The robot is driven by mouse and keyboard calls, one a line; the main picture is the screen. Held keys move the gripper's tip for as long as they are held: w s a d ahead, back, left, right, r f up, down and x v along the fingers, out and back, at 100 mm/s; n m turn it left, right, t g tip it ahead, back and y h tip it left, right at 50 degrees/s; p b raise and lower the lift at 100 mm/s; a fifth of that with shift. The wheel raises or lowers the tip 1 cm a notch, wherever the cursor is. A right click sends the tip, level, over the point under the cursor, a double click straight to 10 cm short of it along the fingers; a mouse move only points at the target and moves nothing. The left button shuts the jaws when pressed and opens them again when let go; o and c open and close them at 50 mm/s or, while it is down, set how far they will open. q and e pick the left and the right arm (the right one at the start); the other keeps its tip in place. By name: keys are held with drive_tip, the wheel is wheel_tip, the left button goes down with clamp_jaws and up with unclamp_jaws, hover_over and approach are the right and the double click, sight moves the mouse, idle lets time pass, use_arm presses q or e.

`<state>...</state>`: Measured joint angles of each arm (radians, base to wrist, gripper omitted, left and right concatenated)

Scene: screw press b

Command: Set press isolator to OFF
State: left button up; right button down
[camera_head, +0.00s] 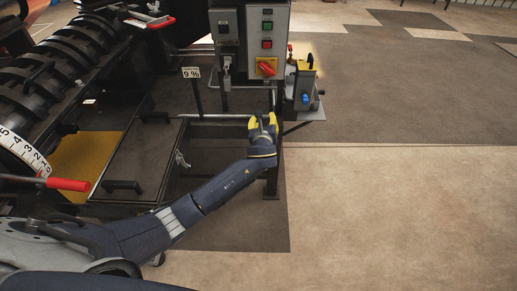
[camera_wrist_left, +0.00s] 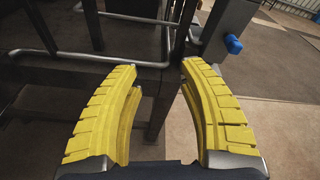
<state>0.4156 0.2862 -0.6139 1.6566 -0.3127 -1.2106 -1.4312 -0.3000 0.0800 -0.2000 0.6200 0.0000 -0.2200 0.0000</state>
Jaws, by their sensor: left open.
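The press isolator (camera_head: 267,67) is a red rotary handle on a yellow plate, low on the grey control panel (camera_head: 250,19). Its handle sits at a slant; any markings are too small to read. My left gripper (camera_head: 263,120) is below the isolator, apart from it, with yellow fingers pointing up. In the left wrist view, the left gripper (camera_wrist_left: 157,75) is open and empty, with a dark post and a grey rail beyond its fingers. The isolator does not show in that view. My right gripper is in neither view.
Right of the panel, a small grey unit with a blue knob (camera_head: 305,98) stands on a bracket; the knob also shows in the left wrist view (camera_wrist_left: 233,44). A metal rail (camera_head: 215,117) runs below the panel. The floor (camera_head: 400,210) at right is clear.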

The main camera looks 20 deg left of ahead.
use_arm(q)
drive_tip(key=s+a+f+n+g, duration=0.1)
drive_tip(key=s+f+n+g, duration=0.1)
drive_tip(key=f, duration=1.1)
drive_tip(key=shift+s+n+h, duration=0.4)
drive_tip(key=shift+s+n, duration=0.1)
drive_tip(key=shift+f, duration=0.15)
